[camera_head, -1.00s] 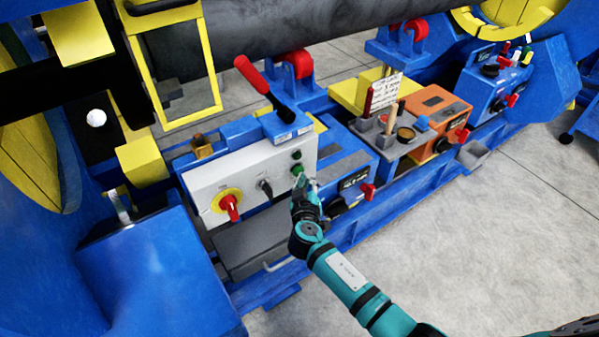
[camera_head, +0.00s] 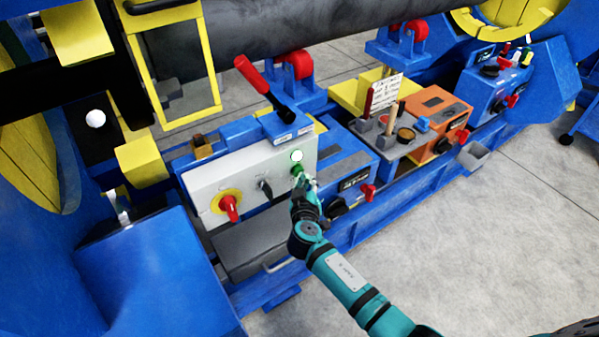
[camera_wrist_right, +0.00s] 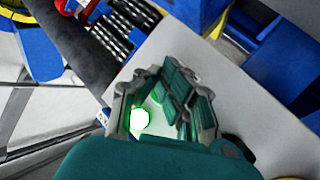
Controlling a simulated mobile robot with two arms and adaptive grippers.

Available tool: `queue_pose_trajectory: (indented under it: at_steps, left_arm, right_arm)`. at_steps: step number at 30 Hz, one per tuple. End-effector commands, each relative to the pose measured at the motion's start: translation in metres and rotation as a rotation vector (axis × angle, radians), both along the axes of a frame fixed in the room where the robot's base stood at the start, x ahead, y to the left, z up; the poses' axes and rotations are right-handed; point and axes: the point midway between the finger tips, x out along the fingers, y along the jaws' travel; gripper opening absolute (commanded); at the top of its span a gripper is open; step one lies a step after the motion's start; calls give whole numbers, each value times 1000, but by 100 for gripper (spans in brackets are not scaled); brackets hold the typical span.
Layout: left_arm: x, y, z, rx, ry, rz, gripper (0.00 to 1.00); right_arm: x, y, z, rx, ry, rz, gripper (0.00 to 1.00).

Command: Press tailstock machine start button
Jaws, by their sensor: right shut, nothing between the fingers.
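The grey-white tailstock control panel (camera_head: 200,185) carries a green start button (camera_head: 297,169) near its right end. Just above the button a round indicator lamp (camera_head: 296,155) glows white with a green rim. The lit lamp also shows in the right wrist view (camera_wrist_right: 140,119), beside the fingers. My right gripper (camera_head: 303,182) is shut and empty, with its fingertips at the green button, covering part of it. Whether the tips touch the button cannot be told. In the right wrist view the gripper's fingers (camera_wrist_right: 168,95) are over the panel face. My left gripper is not in view.
A red rotary switch on a yellow plate (camera_head: 229,205) and a black key switch (camera_head: 265,188) sit left on the panel. A red-handled lever (camera_head: 262,85) rises behind it. A tool tray (camera_head: 395,145) stands to the right. The floor at right is clear.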

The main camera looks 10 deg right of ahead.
Motion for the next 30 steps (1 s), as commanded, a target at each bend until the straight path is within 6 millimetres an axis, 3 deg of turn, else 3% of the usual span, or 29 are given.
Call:
queue_pose_trajectory:
  at_steps: [6,17,30]
  left_arm:
    - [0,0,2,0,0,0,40]
    - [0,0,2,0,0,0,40]
    - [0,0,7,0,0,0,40]
  right_arm:
    - [-11,-4,0,-1,1,0,0]
    - [-13,-5,0,0,0,0,0]
    - [-52,-19,-1,1,2,0,0]
